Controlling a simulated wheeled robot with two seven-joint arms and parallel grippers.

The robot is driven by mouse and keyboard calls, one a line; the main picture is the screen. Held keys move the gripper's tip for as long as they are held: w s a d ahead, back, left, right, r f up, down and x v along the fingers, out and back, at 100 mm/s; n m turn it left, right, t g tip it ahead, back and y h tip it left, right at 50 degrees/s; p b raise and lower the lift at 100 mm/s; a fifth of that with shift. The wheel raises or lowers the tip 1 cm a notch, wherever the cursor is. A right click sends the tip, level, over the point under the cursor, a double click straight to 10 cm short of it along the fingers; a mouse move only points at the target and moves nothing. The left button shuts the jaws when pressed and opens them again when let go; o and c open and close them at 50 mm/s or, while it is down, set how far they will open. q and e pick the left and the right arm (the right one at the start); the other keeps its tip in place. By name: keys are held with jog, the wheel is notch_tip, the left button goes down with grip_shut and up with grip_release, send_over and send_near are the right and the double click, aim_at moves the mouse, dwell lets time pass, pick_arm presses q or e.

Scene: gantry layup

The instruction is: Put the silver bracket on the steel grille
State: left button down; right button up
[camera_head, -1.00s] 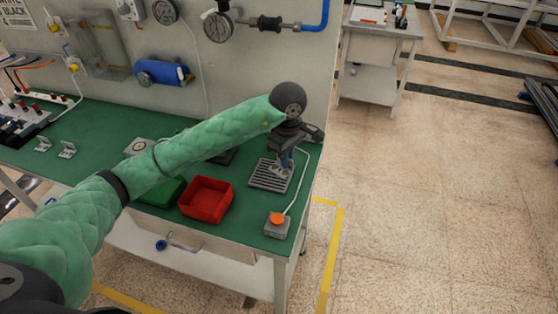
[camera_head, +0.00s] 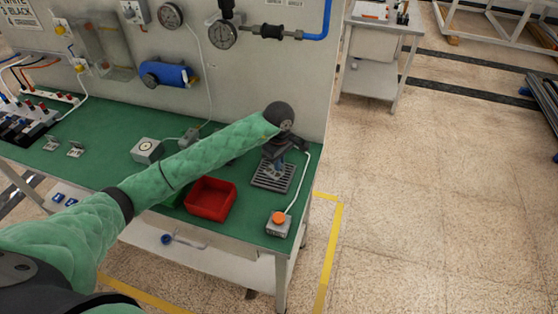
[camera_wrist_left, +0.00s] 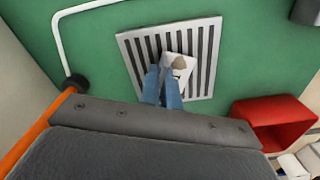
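The steel grille (camera_head: 288,184) lies on the green bench top near its right end; it also shows in the left wrist view (camera_wrist_left: 204,88). My left gripper (camera_head: 274,170) points down over it. In the left wrist view its two blue fingers (camera_wrist_left: 163,72) are close together with the silver bracket (camera_wrist_left: 179,67) at their tips. The bracket is over the middle of the grille's slats. I cannot tell whether it touches them. Two more silver brackets (camera_head: 50,144) (camera_head: 75,150) stand at the bench's left. My right gripper is not in view.
A red bin (camera_head: 211,200) stands left of the grille, beside a green bin mostly behind my arm. A box with an orange button (camera_head: 279,219) and white cable sits in front, near the bench's right edge. A wall panel with gauges (camera_head: 222,34) rises behind.

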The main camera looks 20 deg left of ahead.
pick_arm(q)
jog(key=shift+f, duration=0.1)
jog(key=shift+f, duration=0.1)
jog(key=c, duration=1.6)
grip_release()
